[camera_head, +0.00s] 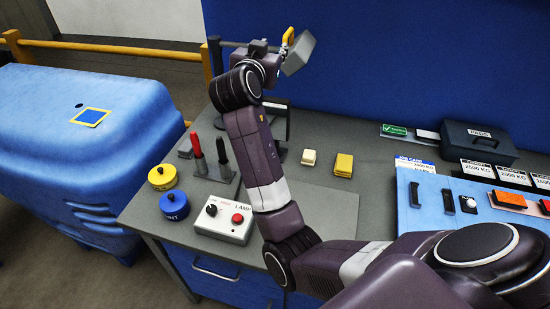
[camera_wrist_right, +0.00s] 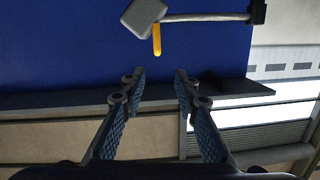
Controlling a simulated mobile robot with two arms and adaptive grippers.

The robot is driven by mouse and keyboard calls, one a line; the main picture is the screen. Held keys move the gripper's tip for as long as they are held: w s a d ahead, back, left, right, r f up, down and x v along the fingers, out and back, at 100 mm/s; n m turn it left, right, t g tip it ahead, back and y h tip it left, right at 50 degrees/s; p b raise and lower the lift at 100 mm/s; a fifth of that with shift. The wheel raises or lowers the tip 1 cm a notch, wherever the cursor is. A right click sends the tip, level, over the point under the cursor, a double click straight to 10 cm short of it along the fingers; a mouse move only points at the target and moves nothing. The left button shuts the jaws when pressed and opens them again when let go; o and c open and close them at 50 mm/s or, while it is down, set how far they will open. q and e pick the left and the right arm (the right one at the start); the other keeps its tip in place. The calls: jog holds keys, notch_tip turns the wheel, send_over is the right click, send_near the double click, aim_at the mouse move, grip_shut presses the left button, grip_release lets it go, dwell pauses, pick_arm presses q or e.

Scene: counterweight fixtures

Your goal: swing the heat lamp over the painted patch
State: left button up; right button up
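The heat lamp's grey box-shaped head (camera_head: 299,53) hangs at the back of the bench, with a yellow handle (camera_head: 288,36) on it. In the right wrist view the lamp head (camera_wrist_right: 143,16), its yellow handle (camera_wrist_right: 157,40) and its grey arm (camera_wrist_right: 205,17) are at the top, ahead of the fingers. My right gripper (camera_head: 262,47) is just left of the lamp head; its fingers (camera_wrist_right: 160,82) are apart with nothing between them. The yellow-framed painted patch (camera_head: 90,116) is on the blue body panel (camera_head: 50,90) at far left, away from the lamp. My left gripper is out of view.
A control box marked LAMP (camera_head: 223,219) with a red button, a blue tin (camera_head: 174,205), a yellow tin (camera_head: 162,177) and upright tools (camera_head: 222,150) stand on the grey bench. A yellow rail (camera_head: 110,48) runs behind the panel. A blue partition (camera_head: 400,60) backs the bench.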

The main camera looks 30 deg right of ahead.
jog(key=s+a+f+n+y, duration=0.2)
jog(key=s+f, duration=0.2)
jog(key=f, duration=0.4)
jog(key=s+a+f+n+g+y, duration=0.1)
jog(key=s+a+f+n+y, duration=0.1)
jog(key=f, duration=0.6)
jog(key=s+a+f+n+g+y, duration=0.1)
jog(key=s+a+f+n+y, duration=0.1)
jog(key=s+f, duration=0.3)
notch_tip(320, 180, down, 4)
jog(key=shift+s+a+r, duration=0.15)
jog(key=shift+s+a, duration=0.15)
jog(key=shift+a, duration=0.05)
